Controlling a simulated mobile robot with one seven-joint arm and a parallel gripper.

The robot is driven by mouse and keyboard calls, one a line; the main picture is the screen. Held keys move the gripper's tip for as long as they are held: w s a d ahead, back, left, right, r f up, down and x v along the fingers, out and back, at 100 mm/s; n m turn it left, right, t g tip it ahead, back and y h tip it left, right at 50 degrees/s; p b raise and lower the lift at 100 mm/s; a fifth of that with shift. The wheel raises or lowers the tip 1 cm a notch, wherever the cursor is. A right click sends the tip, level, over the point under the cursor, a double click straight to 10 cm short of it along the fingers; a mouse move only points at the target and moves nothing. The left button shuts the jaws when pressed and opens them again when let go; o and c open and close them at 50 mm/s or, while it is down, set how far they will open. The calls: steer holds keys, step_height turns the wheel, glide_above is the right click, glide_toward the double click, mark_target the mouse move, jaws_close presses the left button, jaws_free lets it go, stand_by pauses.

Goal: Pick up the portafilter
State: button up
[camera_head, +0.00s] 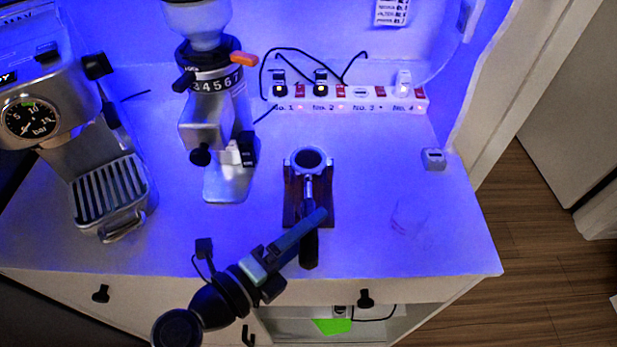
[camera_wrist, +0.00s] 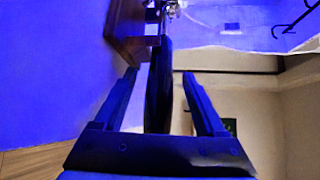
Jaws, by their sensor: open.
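The portafilter (camera_head: 308,160) rests on a dark wooden stand (camera_head: 290,205) on the cabinet top, its round basket at the back and its black handle pointing to the front edge. My gripper (camera_head: 318,216) reaches in from the front left and covers part of the handle. In the wrist view, the dark portafilter handle (camera_wrist: 159,95) lies between the two fingers of my gripper (camera_wrist: 159,74). The fingers are open, with a gap showing on each side of the handle.
An espresso machine (camera_head: 45,105) stands at the left and a grinder (camera_head: 213,110) behind left of the stand. A power strip (camera_head: 350,98) runs along the back. A small grey box (camera_head: 433,159) and a clear glass-like object (camera_head: 408,218) are on the right. The front right top is free.

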steer(key=shift+w+d, duration=0.25)
steer(key=shift+c, duration=0.3)
jaws_close()
stand_by(1.0)
